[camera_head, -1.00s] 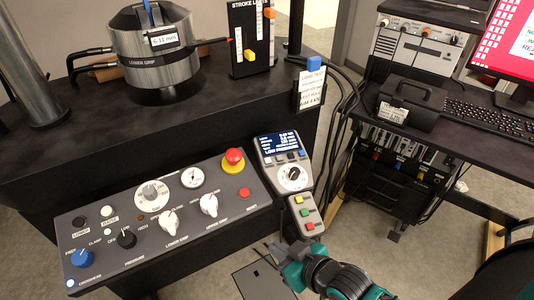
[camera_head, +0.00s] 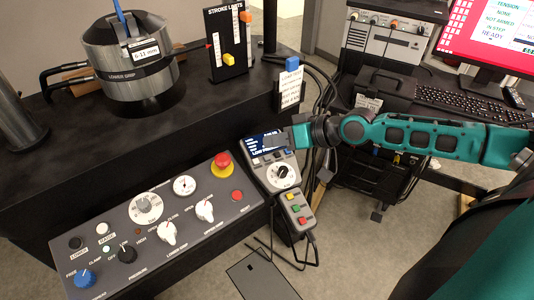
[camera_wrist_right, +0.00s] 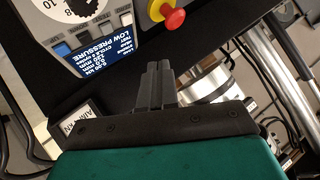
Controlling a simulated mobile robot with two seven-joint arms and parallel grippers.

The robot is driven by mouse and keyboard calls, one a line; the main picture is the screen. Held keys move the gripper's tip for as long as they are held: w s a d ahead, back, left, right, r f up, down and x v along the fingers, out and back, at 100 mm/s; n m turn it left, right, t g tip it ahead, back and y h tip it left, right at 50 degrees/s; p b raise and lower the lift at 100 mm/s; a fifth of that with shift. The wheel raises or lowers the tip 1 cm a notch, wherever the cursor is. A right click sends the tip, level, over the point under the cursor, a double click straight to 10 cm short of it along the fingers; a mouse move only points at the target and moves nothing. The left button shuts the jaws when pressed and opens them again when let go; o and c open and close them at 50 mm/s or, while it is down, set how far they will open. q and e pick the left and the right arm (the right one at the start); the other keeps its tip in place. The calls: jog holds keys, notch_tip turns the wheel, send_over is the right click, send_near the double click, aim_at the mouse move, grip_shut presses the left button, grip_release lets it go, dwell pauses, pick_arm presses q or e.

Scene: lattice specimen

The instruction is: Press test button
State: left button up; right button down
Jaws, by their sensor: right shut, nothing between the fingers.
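The handheld controller (camera_head: 262,178) stands right of the sloped panel, with a lit display (camera_head: 262,142), a row of small buttons and a white-ringed dial (camera_head: 283,175). Below it is a small keypad (camera_head: 298,207) with green, yellow and red buttons. Contact is not visible. My left gripper is not in view.
The control panel (camera_head: 120,255) carries knobs and a red mushroom button (camera_head: 222,160). The steel lower grip (camera_head: 130,65) and stroke-limits block (camera_head: 229,55) stand on the black bench. Cables hang behind the controller. A monitor (camera_head: 490,35) and keyboard (camera_head: 465,103) are at right.

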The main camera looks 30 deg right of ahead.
jog(key=shift+w+d+r+m, duration=0.15)
jog(key=shift+w+d+r, duration=0.05)
jog(key=shift+d+r, duration=0.3)
jog(key=shift+w+d+r+m, duration=0.15)
jog(key=shift+d+r, duration=0.2)
jog(key=shift+r, duration=0.25)
jog(key=b, duration=0.8)
send_over(273, 164)
notch_tip(273, 164, down, 7)
jog(key=shift+s+f, duration=0.15)
jog(key=shift+f, duration=0.5)
jog(key=shift+w+f, duration=0.1)
jog(key=shift+w, duration=0.1)
